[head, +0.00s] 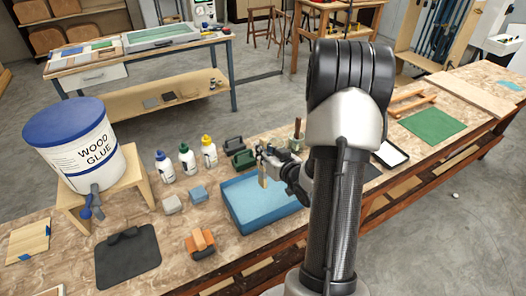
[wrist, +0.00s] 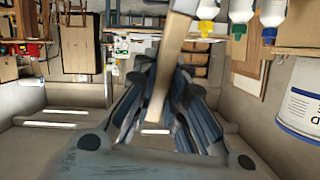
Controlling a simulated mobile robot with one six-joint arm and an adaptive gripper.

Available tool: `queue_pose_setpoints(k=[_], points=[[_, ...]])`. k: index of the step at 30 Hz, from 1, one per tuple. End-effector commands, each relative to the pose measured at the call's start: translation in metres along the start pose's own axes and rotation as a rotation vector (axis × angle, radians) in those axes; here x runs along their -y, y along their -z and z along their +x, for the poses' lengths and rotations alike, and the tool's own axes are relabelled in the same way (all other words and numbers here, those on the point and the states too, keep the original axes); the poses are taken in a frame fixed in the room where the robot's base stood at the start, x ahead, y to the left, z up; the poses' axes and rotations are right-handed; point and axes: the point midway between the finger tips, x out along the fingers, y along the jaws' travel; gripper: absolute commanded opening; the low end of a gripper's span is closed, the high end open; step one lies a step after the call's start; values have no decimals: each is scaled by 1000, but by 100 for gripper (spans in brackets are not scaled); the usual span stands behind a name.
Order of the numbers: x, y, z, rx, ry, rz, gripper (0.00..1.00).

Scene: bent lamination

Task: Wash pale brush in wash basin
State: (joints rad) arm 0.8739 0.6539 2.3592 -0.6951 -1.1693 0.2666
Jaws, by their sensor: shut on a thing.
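The wash basin (head: 236,216) is a blue rectangular tub of light blue water on the workbench. My gripper (head: 265,158) is above the basin's far side. It is shut on the pale brush (head: 262,174), a narrow light wooden piece that points down and shows against the basin's far edge. In the wrist view the brush (wrist: 168,75) runs between the fingers of my gripper (wrist: 160,100) and is blurred. I cannot tell from these views whether its lower end touches the water.
A wood glue bucket (head: 78,146) on a wooden stand is at left. Several glue bottles (head: 186,158) and dark green blocks (head: 240,158) stand behind the basin. Small sponges (head: 199,194), an orange-topped tool (head: 200,242) and a dark mat (head: 127,258) lie left of it.

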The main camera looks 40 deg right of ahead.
Motion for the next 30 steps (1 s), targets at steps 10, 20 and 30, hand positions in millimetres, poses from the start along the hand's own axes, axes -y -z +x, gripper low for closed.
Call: queue_pose_setpoints(k=[10, 20, 30], points=[[1, 4, -1, -1, 0, -1, 0], [6, 35, -11, -1, 0, 0, 0], [9, 47, -15, 0, 0, 0, 0]])
